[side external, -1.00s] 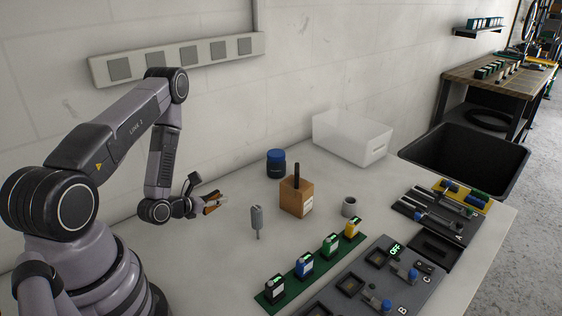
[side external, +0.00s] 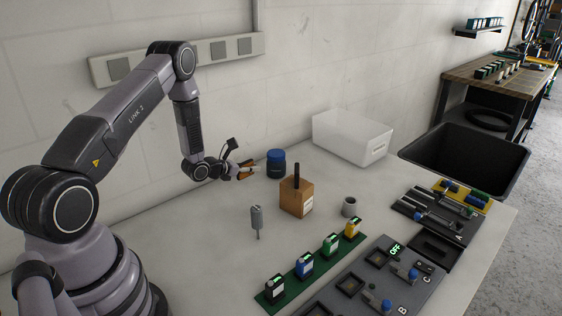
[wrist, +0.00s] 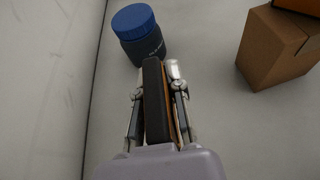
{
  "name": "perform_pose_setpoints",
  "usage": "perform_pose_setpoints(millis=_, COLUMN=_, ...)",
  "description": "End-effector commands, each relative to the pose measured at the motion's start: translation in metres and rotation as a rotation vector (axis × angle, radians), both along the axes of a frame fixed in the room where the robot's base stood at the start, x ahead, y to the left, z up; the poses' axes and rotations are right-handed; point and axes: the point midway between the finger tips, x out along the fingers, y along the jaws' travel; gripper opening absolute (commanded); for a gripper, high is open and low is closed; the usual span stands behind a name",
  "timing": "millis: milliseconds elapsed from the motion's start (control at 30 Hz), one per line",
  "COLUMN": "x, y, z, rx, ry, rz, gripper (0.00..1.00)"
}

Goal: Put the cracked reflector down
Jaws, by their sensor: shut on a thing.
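My gripper (side external: 238,171) is at the back left of the bench, above its surface and just left of the blue-lidded jar. It is shut on the reflector (wrist: 154,105), a dark slab with an orange face, held on edge between the fingers in the wrist view. In the side view the reflector shows as a small orange piece (side external: 246,168) at the fingertips. I cannot make out a crack. The wrist view also shows my gripper (wrist: 160,88) pointing toward the jar.
The dark jar with the blue lid (side external: 276,164) stands ahead. A white bin (side external: 350,140), small grey cup (side external: 349,207), grey tool (side external: 257,220) and green strip (side external: 290,286) surround clear bench.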

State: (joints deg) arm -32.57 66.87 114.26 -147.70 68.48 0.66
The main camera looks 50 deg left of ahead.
Motion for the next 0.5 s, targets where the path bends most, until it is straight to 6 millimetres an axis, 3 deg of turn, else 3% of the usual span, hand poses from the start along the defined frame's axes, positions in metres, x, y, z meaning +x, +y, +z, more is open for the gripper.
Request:
perform_pose_setpoints(millis=33, x=0.007, y=0.002, z=-0.012, rx=0.001, ry=0.001, rz=-0.001, gripper=0.0)
perform_pose_setpoints(millis=200, x=0.024, y=0.009, z=-0.032, rx=0.0, ry=0.0, rz=-0.001, gripper=0.0)
perform_pose_setpoints(millis=367, x=0.032, y=0.013, z=-0.043, rx=0.0, ry=0.0, rz=-0.001, gripper=0.0)
perform_pose_setpoints(millis=500, x=0.031, y=0.012, z=-0.065, rx=-0.001, ry=0.002, rz=-0.001, gripper=0.0)
